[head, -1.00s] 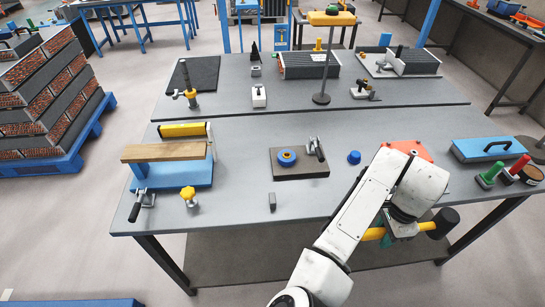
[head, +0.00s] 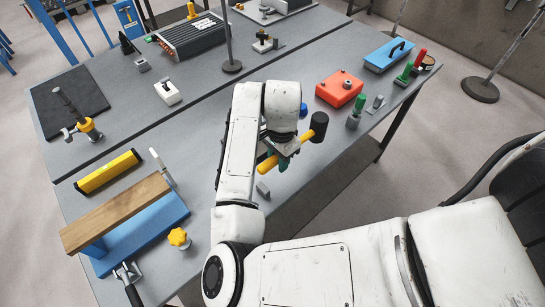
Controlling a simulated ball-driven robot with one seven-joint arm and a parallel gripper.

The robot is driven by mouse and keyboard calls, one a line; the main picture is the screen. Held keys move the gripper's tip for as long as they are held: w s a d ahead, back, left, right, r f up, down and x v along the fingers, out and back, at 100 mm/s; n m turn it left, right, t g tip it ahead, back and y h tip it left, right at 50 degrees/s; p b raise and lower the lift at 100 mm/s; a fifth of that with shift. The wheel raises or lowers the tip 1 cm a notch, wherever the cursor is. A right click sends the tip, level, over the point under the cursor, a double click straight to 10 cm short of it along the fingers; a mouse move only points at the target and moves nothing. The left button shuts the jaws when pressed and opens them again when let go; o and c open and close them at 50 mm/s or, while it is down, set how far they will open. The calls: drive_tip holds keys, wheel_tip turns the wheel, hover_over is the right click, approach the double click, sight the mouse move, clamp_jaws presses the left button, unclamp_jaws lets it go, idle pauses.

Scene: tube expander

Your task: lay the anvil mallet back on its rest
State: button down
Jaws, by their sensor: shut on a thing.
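The anvil mallet (head: 319,127) has a black cylindrical head and a yellow handle. My gripper (head: 283,154) is shut on the handle, which shows on both sides of the fingers. The mallet lies across the picture, head towards the upper right, above the grey table (head: 215,100). I cannot tell its height over the table. My arm hides part of the table behind it. I cannot tell for certain which thing is the mallet's rest.
A small grey block (head: 262,190) is close below the handle. A blue cap (head: 303,109) and an orange box (head: 340,88) are beyond the mallet. A wooden board (head: 115,213) on a blue stand (head: 160,228) is at the left. A dark post (head: 228,45) rises at the back.

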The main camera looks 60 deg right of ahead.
drive_tip(key=shift+a, duration=0.15)
drive_tip(key=b, duration=0.4)
hover_over(277, 181)
drive_tip(key=shift+f, duration=3)
drive_tip(key=shift+f+b, duration=0.75)
drive_tip(key=shift+f, duration=0.2)
drive_tip(key=c, duration=0.7)
unclamp_jaws()
drive_tip(key=shift+c, duration=0.2)
wheel_tip(277, 181, up, 8)
drive_tip(key=p, duration=0.6)
drive_tip(key=shift+s, duration=0.1)
drive_tip(key=shift+d, duration=0.25)
